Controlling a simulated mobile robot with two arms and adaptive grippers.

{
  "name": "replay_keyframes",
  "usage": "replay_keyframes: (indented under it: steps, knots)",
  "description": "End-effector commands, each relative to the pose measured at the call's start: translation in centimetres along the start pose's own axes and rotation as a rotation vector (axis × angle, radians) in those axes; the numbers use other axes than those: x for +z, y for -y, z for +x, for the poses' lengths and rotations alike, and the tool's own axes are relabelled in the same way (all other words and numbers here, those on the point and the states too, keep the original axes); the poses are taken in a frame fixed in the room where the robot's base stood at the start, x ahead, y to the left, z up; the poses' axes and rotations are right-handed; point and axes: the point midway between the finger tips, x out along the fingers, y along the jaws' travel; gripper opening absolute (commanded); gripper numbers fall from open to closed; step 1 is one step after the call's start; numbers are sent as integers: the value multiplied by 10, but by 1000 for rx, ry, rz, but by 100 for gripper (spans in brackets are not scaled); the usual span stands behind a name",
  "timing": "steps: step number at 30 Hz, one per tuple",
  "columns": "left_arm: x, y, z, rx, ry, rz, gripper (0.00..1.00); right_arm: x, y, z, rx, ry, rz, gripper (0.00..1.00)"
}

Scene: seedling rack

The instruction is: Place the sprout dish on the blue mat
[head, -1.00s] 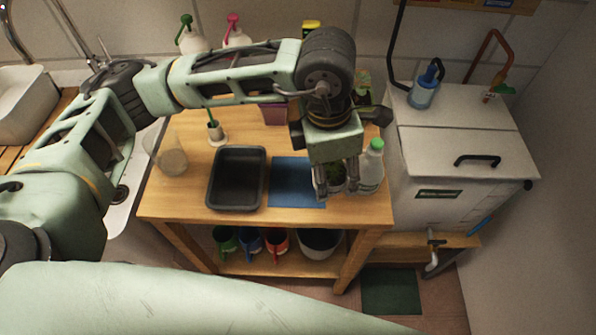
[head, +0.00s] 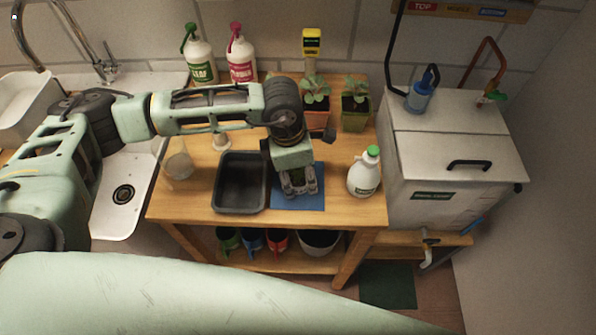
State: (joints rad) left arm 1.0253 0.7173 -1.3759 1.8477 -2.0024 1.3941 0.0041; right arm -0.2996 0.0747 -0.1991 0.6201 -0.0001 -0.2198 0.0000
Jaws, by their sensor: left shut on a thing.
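The blue mat (head: 312,201) lies on the wooden bench, just right of the black tray. My left gripper (head: 298,188) points down over the mat and is shut on the sprout dish (head: 297,174). Only a little of the dish and its green sprouts shows between the fingers; the gripper hides the rest. I cannot tell whether the dish touches the mat or hangs just above it. My right gripper is not in view.
A black tray (head: 241,183) is close on the left of the mat. A white bottle with a green cap (head: 363,176) stands to the right. Two potted plants (head: 317,108) (head: 355,112) stand behind. A clear beaker (head: 178,163) is at the left.

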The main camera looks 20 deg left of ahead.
Motion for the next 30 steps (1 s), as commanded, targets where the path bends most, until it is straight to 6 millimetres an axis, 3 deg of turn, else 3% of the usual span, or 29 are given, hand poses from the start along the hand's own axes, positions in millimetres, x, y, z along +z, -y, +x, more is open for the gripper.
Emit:
replay_keyframes:
  steps: [7, 8, 13, 23, 26, 30]
  knots:
    - [0, 0, 4, 0, 1, 0, 21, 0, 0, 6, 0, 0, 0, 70]
    - [0, 0, 2, 0, 0, 0, 53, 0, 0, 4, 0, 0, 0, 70]
    - [0, 0, 2, 0, 0, 0, 68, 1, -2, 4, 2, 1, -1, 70]
    - [0, 0, 1, 0, 0, -1, 69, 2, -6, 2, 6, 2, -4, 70]
    - [1, 0, -4, 1, 1, -1, 69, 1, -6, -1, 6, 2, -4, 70]
    - [1, -1, -22, 4, 5, 0, 69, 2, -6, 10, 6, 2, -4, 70]
